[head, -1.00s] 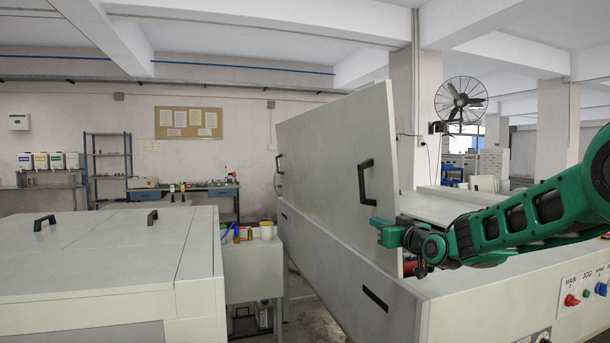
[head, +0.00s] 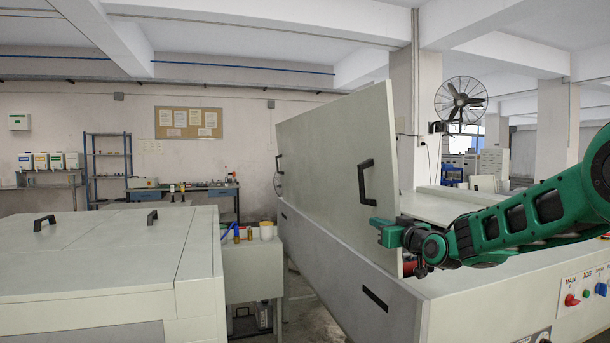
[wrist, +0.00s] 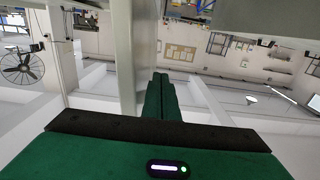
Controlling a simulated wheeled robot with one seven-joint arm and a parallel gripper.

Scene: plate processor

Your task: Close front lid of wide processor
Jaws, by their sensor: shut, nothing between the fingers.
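The wide processor (head: 480,292) is the long grey machine on the right. Its front lid (head: 335,145) stands raised and nearly upright, with two black handles on its outer face; the nearer handle (head: 366,182) is close to the lid's near end. My gripper (head: 377,228) is at the lower near corner of the lid, its fingertips showing past the near edge on the outer side. In the wrist view my gripper (wrist: 160,85) is shut and empty, with the lid's edge (wrist: 130,50) beside the fingers. I cannot tell whether they touch it.
A lower grey machine with closed lids (head: 100,255) stands on the left. A small cabinet with cups (head: 252,262) is between the machines. A control panel (head: 585,293) with red, green and blue controls is at the right. A wall fan (head: 461,101) hangs behind.

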